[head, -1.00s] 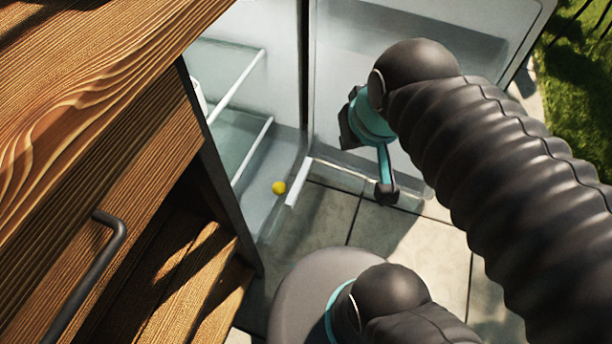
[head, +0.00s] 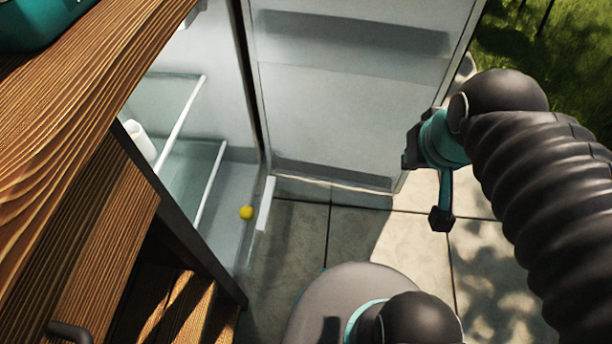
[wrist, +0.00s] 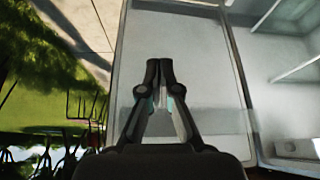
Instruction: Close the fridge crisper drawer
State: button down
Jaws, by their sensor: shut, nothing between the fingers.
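The fridge stands open, and its door (head: 345,100) is swung out to the right. Low in the fridge is a clear drawer with a pale front edge (head: 265,203); it appears to stand out past the shelves, though how far is hard to tell. A small yellow ball (head: 246,212) lies in or just behind it. My gripper (head: 440,218) is shut and empty, to the right of the drawer and near the door's free edge, apart from the drawer. In the wrist view my gripper (wrist: 160,65) shows in front of the door (wrist: 195,40).
Glass shelves (head: 185,120) and a white container (head: 140,138) are inside the fridge. A wooden cabinet (head: 60,130) with a dark handle (head: 68,332) stands at the left. Paved floor (head: 350,235) lies open before the fridge, with grass (head: 545,45) beyond.

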jog(key=w+a+f+m+g+y, duration=0.2)
jog(key=w+f+g, duration=0.4)
jog(key=f, duration=0.6)
jog(key=m+t+y+b, duration=0.1)
jog(key=m+y, duration=0.7)
jog(key=m, duration=0.9)
send_near(274, 186)
notch_tip(274, 186, down, 5)
jog(key=shift+w+a+r, duration=0.1)
jog(key=shift+a, duration=1.1)
jog(key=shift+w+a+r, duration=0.1)
jog(key=shift+a, duration=1.15)
jog(key=shift+a, duration=0.1)
